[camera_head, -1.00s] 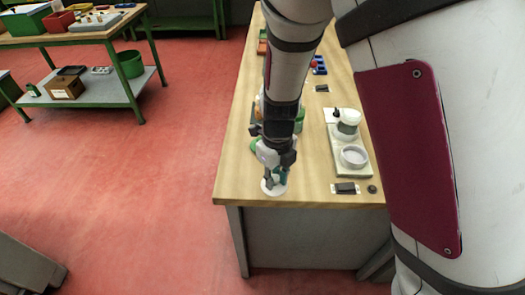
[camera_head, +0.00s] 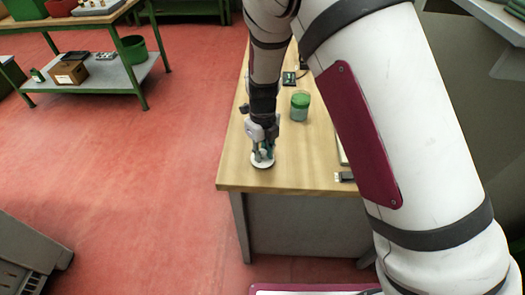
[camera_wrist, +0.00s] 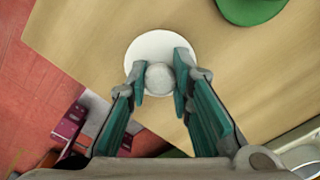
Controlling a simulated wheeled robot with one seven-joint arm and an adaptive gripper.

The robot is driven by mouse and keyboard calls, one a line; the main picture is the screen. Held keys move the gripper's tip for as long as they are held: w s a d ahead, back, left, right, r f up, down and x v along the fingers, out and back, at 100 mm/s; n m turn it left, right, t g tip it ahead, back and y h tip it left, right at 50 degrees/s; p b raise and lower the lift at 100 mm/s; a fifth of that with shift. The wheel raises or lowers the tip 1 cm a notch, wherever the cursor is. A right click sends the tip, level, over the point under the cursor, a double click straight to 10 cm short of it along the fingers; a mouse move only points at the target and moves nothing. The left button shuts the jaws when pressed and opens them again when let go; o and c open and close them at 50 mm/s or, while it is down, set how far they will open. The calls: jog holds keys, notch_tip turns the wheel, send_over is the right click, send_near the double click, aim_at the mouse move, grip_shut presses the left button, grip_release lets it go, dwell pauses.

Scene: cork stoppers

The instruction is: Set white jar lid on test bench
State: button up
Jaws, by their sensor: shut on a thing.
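The white jar lid (camera_wrist: 150,48) is a round disc with a pale knob on top. My gripper (camera_wrist: 159,84) is shut on the knob, one teal finger on each side. In the head view the lid (camera_head: 262,163) shows under my gripper (camera_head: 263,153), over the near left corner of the wooden-topped bench (camera_head: 300,165). I cannot tell whether the lid touches the wood.
A green-topped jar (camera_head: 300,106) stands on the bench behind and right of my gripper. A small dark item (camera_head: 345,177) lies near the front edge, partly behind my arm. A green-framed table (camera_head: 95,35) stands far left across open red floor.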

aim_at(263, 152)
jog(key=o, duration=0.9)
jog(key=shift+f, duration=0.15)
jog(key=shift+o, duration=0.2)
notch_tip(263, 152, up, 12)
jog(key=shift+r, duration=0.2)
jog(key=shift+d+r, duration=0.1)
